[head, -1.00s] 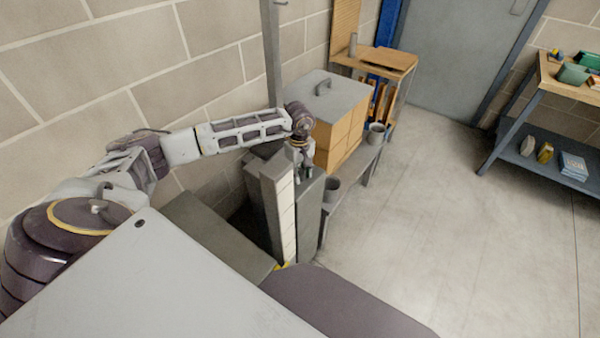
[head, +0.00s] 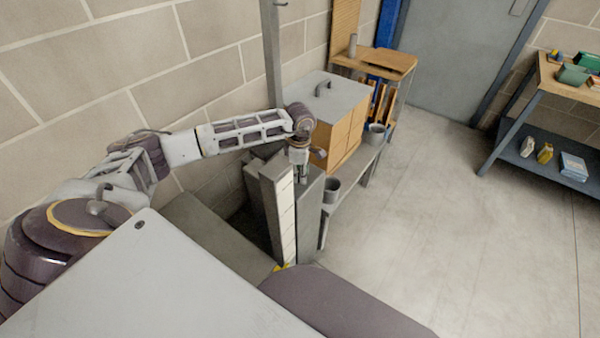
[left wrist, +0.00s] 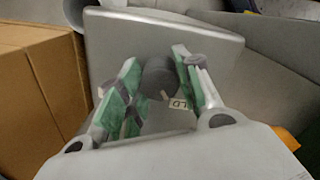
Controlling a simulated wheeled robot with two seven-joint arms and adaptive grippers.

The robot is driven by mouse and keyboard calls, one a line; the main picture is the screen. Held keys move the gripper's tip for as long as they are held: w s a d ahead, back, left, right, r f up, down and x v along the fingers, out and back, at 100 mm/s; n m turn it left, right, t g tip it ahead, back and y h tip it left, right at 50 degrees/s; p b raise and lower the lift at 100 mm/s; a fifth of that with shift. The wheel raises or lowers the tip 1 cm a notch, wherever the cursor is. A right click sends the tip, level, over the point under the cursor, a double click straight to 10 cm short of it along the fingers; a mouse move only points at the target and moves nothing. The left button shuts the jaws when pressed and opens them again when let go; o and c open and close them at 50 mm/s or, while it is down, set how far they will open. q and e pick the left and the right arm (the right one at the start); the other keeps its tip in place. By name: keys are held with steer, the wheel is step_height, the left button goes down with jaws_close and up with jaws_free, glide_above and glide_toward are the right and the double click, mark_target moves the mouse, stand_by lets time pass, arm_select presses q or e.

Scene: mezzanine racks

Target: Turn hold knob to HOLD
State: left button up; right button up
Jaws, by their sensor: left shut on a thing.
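The hold knob (left wrist: 158,78) is dark and round, on a grey panel (left wrist: 215,42) in the left wrist view. A pale line shows on the knob's lower edge. A small white label (left wrist: 178,104) beside it reads "LD"; the rest of its text is hidden. My left gripper (left wrist: 156,73) has its green-padded fingers on either side of the knob and is shut on it. In the head view my left gripper (head: 301,172) points down at the top of a grey box (head: 309,212), and the knob is hidden there. My right gripper is in neither view.
A tan box with a grey lid (head: 325,97) stands on a low bench just behind the left gripper. Grey cups (head: 331,189) stand beside it. A shelf rack (head: 520,135) stands at the right. The floor between is clear.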

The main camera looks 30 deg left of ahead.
arm_select(q)
steer(key=shift+n, duration=1.1)
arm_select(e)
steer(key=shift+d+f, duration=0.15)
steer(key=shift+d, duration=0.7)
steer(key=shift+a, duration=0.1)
arm_select(q)
steer(key=o, duration=0.9)
steer(key=shift+o, duration=0.8)
steer(key=shift+r, duration=0.65)
step_height(320, 180, up, 11)
steer(key=shift+f, duration=0.15)
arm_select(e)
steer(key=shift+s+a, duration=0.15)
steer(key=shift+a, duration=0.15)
